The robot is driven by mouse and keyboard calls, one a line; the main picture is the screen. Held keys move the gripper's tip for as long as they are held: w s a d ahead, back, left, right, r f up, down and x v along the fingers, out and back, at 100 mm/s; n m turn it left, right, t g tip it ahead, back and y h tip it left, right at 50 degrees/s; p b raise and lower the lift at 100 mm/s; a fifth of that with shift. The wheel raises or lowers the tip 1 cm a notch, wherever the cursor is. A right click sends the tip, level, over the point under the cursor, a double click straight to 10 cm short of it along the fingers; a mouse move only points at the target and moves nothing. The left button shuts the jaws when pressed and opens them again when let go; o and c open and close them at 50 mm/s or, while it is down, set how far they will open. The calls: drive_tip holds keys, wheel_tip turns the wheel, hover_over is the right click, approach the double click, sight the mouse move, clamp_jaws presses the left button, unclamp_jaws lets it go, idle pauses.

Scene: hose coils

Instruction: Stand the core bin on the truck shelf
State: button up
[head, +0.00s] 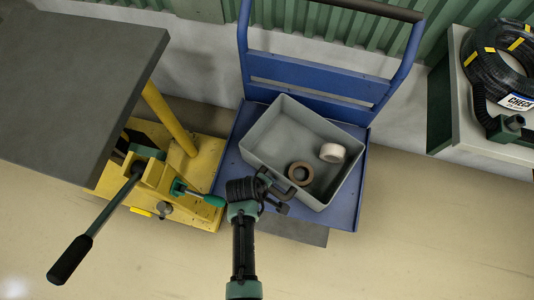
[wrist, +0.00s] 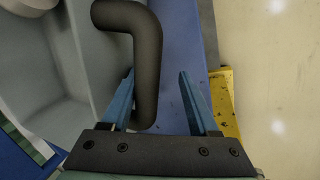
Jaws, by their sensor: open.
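The core bin is a grey open-topped box (head: 270,127). It sits at an angle over the blue deck of the truck (head: 347,212). A brown ring core (head: 300,173) and a white roll (head: 332,152) lie inside it. My gripper (head: 275,192) is at the bin's near-left side. In the wrist view, my open gripper (wrist: 157,74) has its two blue fingers on either side of the bin's dark bent handle (wrist: 148,60). The handle lies closer to the left finger; I cannot tell whether they touch. The bin wall (wrist: 80,60) shows left of the handle.
A yellow lift table (head: 205,165) with a dark grey top (head: 80,80) stands close on the left. The truck's blue push frame (head: 310,75) rises behind the bin. A bench (head: 485,145) with a black hose coil (head: 495,65) is at right. The floor at lower right is clear.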

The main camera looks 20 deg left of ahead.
drive_tip(key=shift+w+a, duration=0.25)
drive_tip(key=shift+a, duration=0.3)
drive_tip(key=shift+w+a, duration=0.2)
drive_tip(key=shift+a, duration=0.3)
drive_tip(key=shift+s+d, duration=0.1)
drive_tip(key=shift+d, duration=0.1)
drive_tip(key=shift+s+d+p, duration=0.25)
drive_tip(key=shift+d, duration=0.3)
drive_tip(key=shift+s+d+p, duration=0.2)
drive_tip(key=shift+d, duration=0.35)
drive_tip(key=shift+s+a, duration=0.25)
drive_tip(key=shift+s, duration=0.2)
drive_tip(key=shift+w+d, duration=0.1)
drive_tip(key=shift+w, duration=0.1)
